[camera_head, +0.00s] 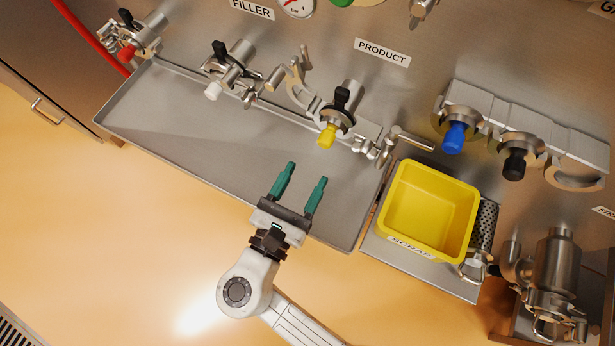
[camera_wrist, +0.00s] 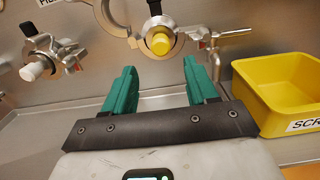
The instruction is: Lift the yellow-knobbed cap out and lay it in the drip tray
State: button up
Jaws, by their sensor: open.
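The yellow-knobbed cap (camera_head: 327,135) sits in a metal fitting on the panel, under the PRODUCT label, with its knob facing outward; it also shows in the wrist view (camera_wrist: 160,43). The drip tray (camera_head: 180,130) is a wide, shallow steel tray below the fittings, and its visible floor is bare. My gripper (camera_head: 304,174) is open and empty over the right part of the drip tray, its green fingers pointing toward the panel. In the wrist view the fingers (camera_wrist: 158,75) stand apart, below and either side of the yellow knob, not touching it.
A yellow SCRAP bin (camera_head: 410,247) stands right of the drip tray. White (camera_head: 213,91) and red (camera_head: 127,53) knobs sit left on the panel; blue (camera_head: 454,137) and black (camera_head: 514,164) knobs sit right. A hinged clamp (camera_head: 300,90) hangs open beside the yellow-knobbed cap. The tray's left side is free.

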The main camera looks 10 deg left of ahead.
aim_at(323, 146)
jog(key=shift+b+x, duration=0.5)
jog(key=shift+x, duration=4.45)
jog(key=shift+r, duration=0.15)
jog(key=shift+c, duration=0.3)
jog(key=c, duration=0.7)
